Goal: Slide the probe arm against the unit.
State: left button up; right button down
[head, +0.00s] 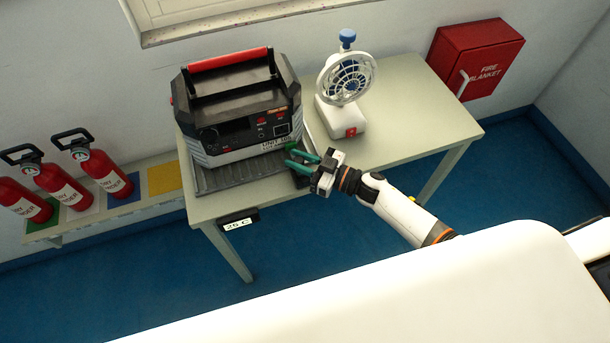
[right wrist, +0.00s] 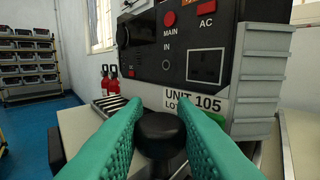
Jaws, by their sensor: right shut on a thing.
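The unit (head: 238,112) is a black and grey box with a red carry handle, standing on a dark ribbed tray (head: 222,182) on the table. In the right wrist view its front panel (right wrist: 180,62) fills the middle, with a label reading UNIT 105. My right gripper (head: 291,158) is at the unit's front right corner, its teal fingers on either side of a round black knob (right wrist: 160,128), which seems to belong to the probe arm. The rest of the probe arm is mostly hidden. A green part (right wrist: 192,112) shows behind the right finger. My left gripper is not in view.
A white fan (head: 346,85) with a blue knob stands right of the unit. The table's right part (head: 430,115) is clear. Red fire extinguishers (head: 100,170) stand at the left, and a red fire blanket box (head: 475,55) hangs on the wall.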

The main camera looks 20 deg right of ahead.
jog(key=shift+w, duration=0.55)
jog(key=c, duration=1.2)
grip_release()
jog(key=shift+c, duration=0.2)
jog(key=shift+s, duration=0.15)
jog(key=shift+s+d+f, duration=0.1)
jog(key=shift+s+d, duration=0.1)
jog(key=shift+d, duration=0.1)
jog(key=b+v, duration=0.2)
jog(key=v, duration=0.9)
